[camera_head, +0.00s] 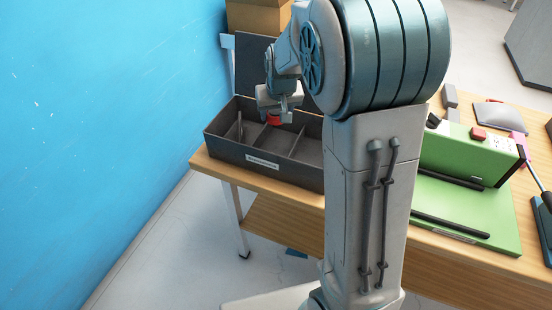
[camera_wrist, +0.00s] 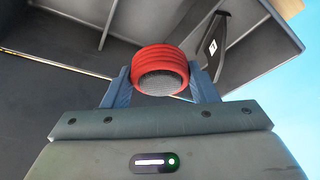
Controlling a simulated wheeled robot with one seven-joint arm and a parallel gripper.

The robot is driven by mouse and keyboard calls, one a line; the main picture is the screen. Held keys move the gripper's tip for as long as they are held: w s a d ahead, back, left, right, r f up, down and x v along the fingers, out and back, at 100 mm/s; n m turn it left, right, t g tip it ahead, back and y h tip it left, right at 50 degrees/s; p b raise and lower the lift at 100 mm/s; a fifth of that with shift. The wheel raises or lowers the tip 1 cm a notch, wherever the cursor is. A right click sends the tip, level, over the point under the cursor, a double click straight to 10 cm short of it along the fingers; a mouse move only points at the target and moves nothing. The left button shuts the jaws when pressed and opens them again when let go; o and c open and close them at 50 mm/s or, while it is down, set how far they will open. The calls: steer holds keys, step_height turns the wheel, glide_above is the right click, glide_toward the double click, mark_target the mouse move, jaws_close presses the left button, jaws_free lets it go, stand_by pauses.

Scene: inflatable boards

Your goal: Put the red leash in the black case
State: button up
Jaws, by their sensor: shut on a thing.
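The red leash (camera_wrist: 160,62) is a coiled red ring. It sits between the two fingers of my gripper (camera_wrist: 161,88) in the wrist view, and the gripper is shut on it. In the head view the leash (camera_head: 274,119) shows as a small red spot below my gripper (camera_head: 279,113). The black case (camera_head: 222,148) is open, with its lid raised at the back and dividers inside. My gripper and the leash are over the case's middle part. I cannot tell the exact height of the leash above the case floor.
The case stands at the left end of a wooden table (camera_head: 300,199), near a blue wall (camera_head: 95,130). A green machine (camera_head: 455,155) on a green base stands to the right. A cardboard box (camera_head: 258,17) is behind the case. My arm hides the table's middle.

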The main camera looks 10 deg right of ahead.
mark_target(275, 148)
step_height(275, 148, down, 12)
steer(key=shift+r, duration=0.1)
stand_by(0.5)
steer(key=shift+b, duration=0.3)
steer(key=shift+f, duration=0.25)
steer(key=o, duration=0.7)
steer(key=shift+r, duration=0.15)
